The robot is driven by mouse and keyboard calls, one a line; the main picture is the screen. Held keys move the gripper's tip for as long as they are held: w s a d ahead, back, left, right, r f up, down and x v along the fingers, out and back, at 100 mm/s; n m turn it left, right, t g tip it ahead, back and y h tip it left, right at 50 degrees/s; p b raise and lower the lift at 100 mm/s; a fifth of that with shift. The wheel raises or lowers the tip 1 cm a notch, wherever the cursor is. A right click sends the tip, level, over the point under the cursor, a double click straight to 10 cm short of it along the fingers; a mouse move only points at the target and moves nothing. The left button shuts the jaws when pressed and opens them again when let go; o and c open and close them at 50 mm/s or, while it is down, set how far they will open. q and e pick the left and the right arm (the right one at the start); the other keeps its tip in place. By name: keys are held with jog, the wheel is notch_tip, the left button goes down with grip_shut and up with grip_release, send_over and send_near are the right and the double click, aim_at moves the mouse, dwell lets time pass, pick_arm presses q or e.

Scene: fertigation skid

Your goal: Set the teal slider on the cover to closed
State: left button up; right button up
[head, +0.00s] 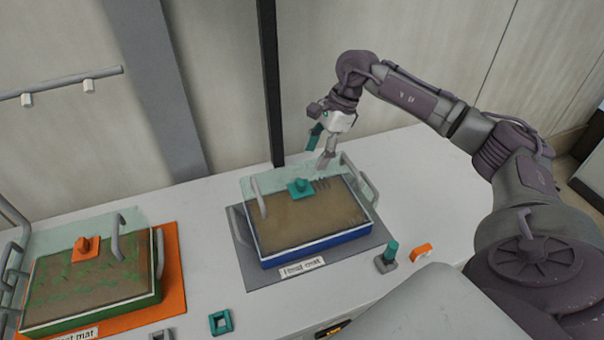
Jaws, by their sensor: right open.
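The teal slider (300,188) sits on the clear cover (262,186) of a blue tray (318,250) holding brown material. A row of dark marks lies on the cover just right of the slider. My right gripper (318,155) is open above the back edge of the cover, behind and slightly right of the slider, with its fingers pointing down. It appears apart from the slider and holds nothing. My left gripper is not in view.
Grey handles (258,198) stand at the cover's sides. The tray rests on a grey mat (247,262). At left, a green tray (100,312) with an orange slider (86,248) stands on an orange mat (174,270). A teal knob (391,250) and an orange block (421,251) stand at right.

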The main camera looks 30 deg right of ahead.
aim_at(301, 181)
jog(key=x, duration=0.2)
jog(key=p+x, duration=0.1)
jog(key=x, duration=0.1)
jog(key=shift+w+a, duration=0.1)
jog(key=shift+w, duration=0.25)
jog(key=p+x, duration=0.1)
jog(key=x, duration=0.2)
jog(key=shift+a+f, duration=0.1)
jog(key=shift+f, duration=0.3)
jog(key=shift+a+f, duration=0.15)
jog(key=shift+f, duration=0.15)
jog(key=shift+w+f, duration=0.1)
jog(key=shift+f, duration=0.15)
jog(key=c, duration=1)
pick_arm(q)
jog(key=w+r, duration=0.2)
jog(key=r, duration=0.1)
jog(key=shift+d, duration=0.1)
pick_arm(e)
grip_shut()
